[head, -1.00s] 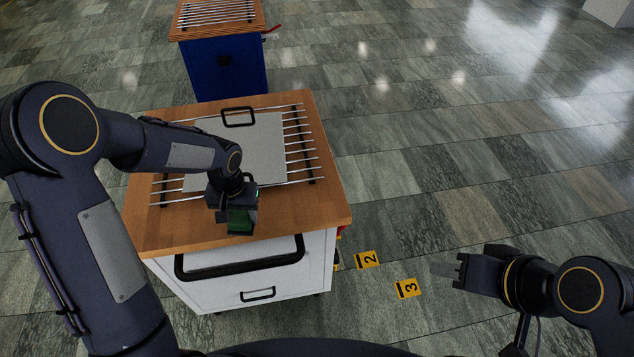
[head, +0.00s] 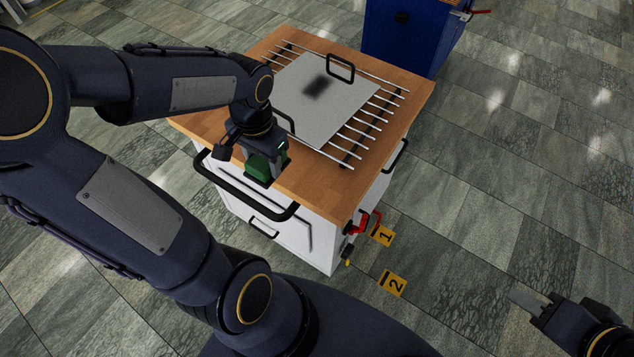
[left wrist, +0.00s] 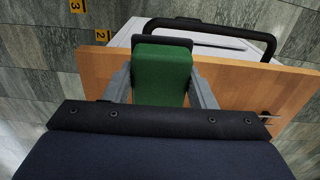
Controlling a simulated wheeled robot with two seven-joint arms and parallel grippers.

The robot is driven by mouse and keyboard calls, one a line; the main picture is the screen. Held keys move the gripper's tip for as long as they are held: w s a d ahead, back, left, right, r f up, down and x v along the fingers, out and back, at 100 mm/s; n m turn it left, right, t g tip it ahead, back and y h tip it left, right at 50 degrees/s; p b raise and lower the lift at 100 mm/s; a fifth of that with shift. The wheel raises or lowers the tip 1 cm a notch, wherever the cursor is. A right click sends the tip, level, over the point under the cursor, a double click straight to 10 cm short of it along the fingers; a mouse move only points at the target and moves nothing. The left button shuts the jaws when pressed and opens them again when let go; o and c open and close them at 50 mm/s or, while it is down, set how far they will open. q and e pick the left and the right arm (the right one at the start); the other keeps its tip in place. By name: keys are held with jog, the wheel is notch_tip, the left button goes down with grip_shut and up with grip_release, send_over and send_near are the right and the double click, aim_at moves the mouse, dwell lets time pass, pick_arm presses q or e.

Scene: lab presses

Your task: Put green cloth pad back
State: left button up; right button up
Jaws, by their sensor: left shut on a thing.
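The green cloth pad (head: 259,168) is held in my left gripper (head: 264,172), above the near edge of the white cabinet's wooden top. In the left wrist view the pad (left wrist: 161,72) sits between both fingers of the left gripper (left wrist: 161,88), with a dark strip at its far end. The gripper is shut on it. My right gripper (head: 532,305) is at the lower right over the floor, apart from everything. Only part of it shows, and its finger gap is unclear.
The white cabinet (head: 320,240) has a black front handle (head: 240,195) close below the pad. A metal rack (head: 372,125) on its wooden top (head: 405,110) bears a grey plate (head: 335,105) with black handles. A blue cabinet (head: 410,35) stands behind.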

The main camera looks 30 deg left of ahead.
pick_arm(q)
jog(key=s, duration=0.1)
jog(key=s+a, duration=0.1)
jog(key=shift+s+r, duration=0.15)
jog(key=shift+s, duration=0.25)
jog(key=w+d+f, duration=0.2)
jog(key=w+f, duration=0.1)
jog(key=w+d+f, duration=0.2)
jog(key=w+f, duration=0.1)
jog(key=w, duration=0.1)
jog(key=w+d+f+p, duration=0.1)
jog(key=w+d+f, duration=0.1)
jog(key=w+f, duration=0.1)
jog(key=shift+w+d+f, duration=0.1)
jog(key=shift+w+d, duration=0.3)
jog(key=shift+w, duration=0.35)
jog(key=shift+w+d+f, duration=0.1)
jog(key=shift+f, duration=0.85)
jog(key=shift+w+d+f, duration=0.1)
jog(key=shift+f, duration=0.8)
jog(key=shift+f, duration=0.15)
jog(key=o, duration=1)
